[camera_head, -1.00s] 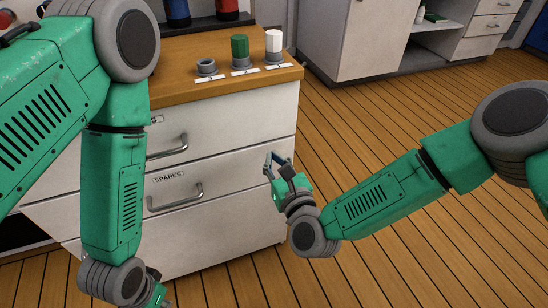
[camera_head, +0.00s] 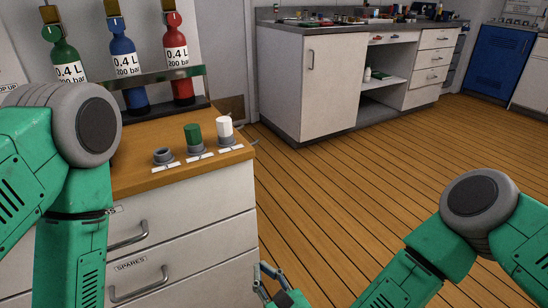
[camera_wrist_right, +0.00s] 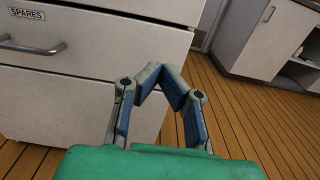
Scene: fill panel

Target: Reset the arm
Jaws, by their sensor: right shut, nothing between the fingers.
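My right gripper (camera_head: 268,278) is at the bottom of the head view, just right of the drawer cabinet (camera_head: 200,245). It is low, below the cabinet's wooden top (camera_head: 140,180), and its lower part is cut off by the picture edge. In the right wrist view its blue-lined fingers (camera_wrist_right: 160,75) meet at the tips, shut with nothing between them, in front of the cabinet's corner. My left arm comes down the left side of the head view. Its gripper is below the picture and does not show.
A green cylinder (camera_head: 194,137), a white cylinder (camera_head: 224,128) and an empty grey ring (camera_head: 163,156) stand on the cabinet top. Green, blue (camera_head: 124,62) and red (camera_head: 177,60) bottles stand behind. Drawer handles (camera_head: 128,236) stick out in front. The wood floor (camera_head: 350,190) at right is open.

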